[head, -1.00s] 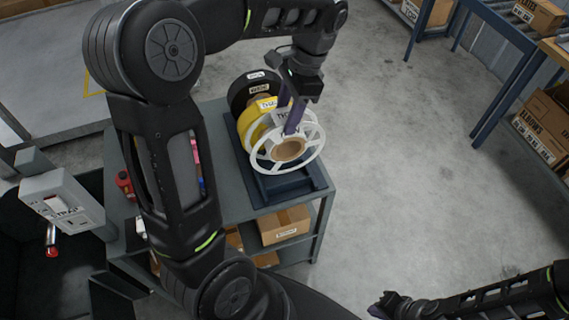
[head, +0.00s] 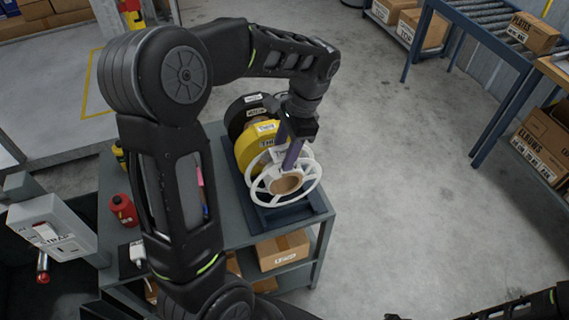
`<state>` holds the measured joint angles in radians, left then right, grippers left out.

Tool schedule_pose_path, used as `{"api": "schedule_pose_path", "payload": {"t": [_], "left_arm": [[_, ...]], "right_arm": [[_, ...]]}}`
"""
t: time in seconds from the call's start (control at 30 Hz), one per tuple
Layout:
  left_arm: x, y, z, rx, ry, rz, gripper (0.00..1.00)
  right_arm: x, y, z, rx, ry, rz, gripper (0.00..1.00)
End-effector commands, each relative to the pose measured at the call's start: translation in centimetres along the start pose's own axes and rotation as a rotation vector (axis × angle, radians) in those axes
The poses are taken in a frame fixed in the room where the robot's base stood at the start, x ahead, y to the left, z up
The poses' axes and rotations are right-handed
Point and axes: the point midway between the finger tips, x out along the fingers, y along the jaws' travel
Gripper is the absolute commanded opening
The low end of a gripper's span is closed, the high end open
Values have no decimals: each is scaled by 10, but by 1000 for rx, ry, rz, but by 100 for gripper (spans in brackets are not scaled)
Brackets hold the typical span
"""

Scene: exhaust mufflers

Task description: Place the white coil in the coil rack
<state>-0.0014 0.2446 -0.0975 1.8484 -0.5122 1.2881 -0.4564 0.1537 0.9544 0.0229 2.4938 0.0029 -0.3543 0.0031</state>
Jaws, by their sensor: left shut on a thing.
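The white coil (head: 287,183) is a spool with spoked white rims and a brown centre. My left gripper (head: 291,155), with purplish fingers, is shut on its upper rim. The coil is tilted over the front part of the dark blue coil rack (head: 319,203); I cannot tell whether it touches the rack. A yellow coil (head: 247,153) and a black coil (head: 237,115) stand upright in the rack behind it. The coil hides part of the rack's front. My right gripper (head: 391,316) barely shows at the bottom edge, so its jaws cannot be read.
The rack stands on a grey cart (head: 232,229) with cardboard boxes (head: 284,250) on its lower shelf. A red bottle (head: 123,210) stands at the cart's left. My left arm covers part of the cart top. The floor to the right is clear, up to a blue-framed roller conveyor (head: 487,38).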

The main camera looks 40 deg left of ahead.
Motion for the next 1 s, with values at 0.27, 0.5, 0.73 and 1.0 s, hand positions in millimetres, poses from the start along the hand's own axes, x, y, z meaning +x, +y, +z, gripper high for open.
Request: {"api": "schedule_pose_path", "payload": {"t": [0.27, 0.5, 0.73, 1.0], "left_arm": [[0, 0, 0, 0, 1, -2, 0], [23, 0, -6, 1, -3, 1, 0], [36, -1, -10, -1, 1, -2, 0], [40, 0, -11, 0, 1, -1, 0]], "right_arm": [[0, 0, 0, 0, 0, 1, 0], [-3, -1, 0, 1, -1, 2, 0], [-4, -1, 1, 2, -2, 2, 0], [-2, 0, 0, 1, -1, 2, 0]]}}
